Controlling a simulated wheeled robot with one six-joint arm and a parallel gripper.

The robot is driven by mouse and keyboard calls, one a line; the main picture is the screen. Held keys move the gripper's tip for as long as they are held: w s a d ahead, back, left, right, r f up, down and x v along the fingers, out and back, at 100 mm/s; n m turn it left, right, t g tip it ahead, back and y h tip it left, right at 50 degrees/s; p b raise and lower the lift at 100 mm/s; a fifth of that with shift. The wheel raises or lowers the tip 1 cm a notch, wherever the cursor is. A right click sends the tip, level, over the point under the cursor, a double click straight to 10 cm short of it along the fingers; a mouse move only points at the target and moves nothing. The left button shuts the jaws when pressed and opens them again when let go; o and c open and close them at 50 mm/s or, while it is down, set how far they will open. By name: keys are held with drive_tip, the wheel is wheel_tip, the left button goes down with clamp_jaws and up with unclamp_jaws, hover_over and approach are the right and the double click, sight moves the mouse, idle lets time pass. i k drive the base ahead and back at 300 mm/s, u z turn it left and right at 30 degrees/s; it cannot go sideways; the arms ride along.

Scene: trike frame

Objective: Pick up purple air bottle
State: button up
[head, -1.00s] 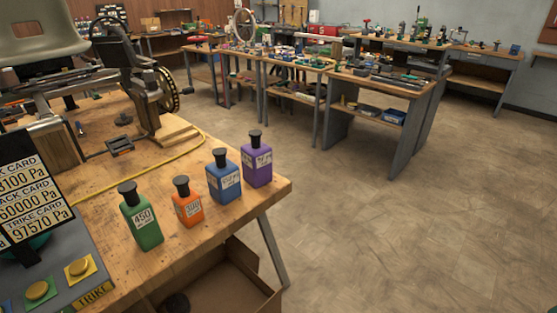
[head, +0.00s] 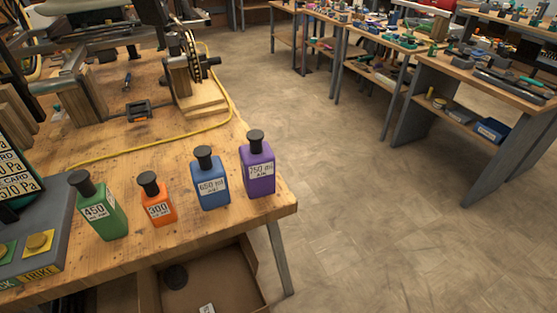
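The purple air bottle (head: 258,172) stands upright near the right front corner of the wooden workbench (head: 165,185). It has a black cap and a white label reading 750 ml. A blue bottle (head: 211,185) labelled 650 ml stands just left of it. Further left are a smaller orange bottle (head: 157,203) labelled 300 and a green bottle (head: 101,210) labelled 450. All stand upright and apart from one another. My gripper is not in view.
A yellow cable (head: 150,152) runs across the bench behind the bottles. A control box with buttons (head: 38,243) is at the left. An open cardboard box (head: 225,285) sits under the bench. The floor (head: 370,220) to the right is clear, with other workbenches (head: 430,80) beyond.

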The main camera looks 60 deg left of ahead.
sight(256, 158)
drive_tip(key=u, duration=0.25)
drive_tip(key=i, duration=0.6)
drive_tip(key=u, duration=1.15)
drive_tip(key=i, duration=0.65)
drive_tip(key=u, duration=0.75)
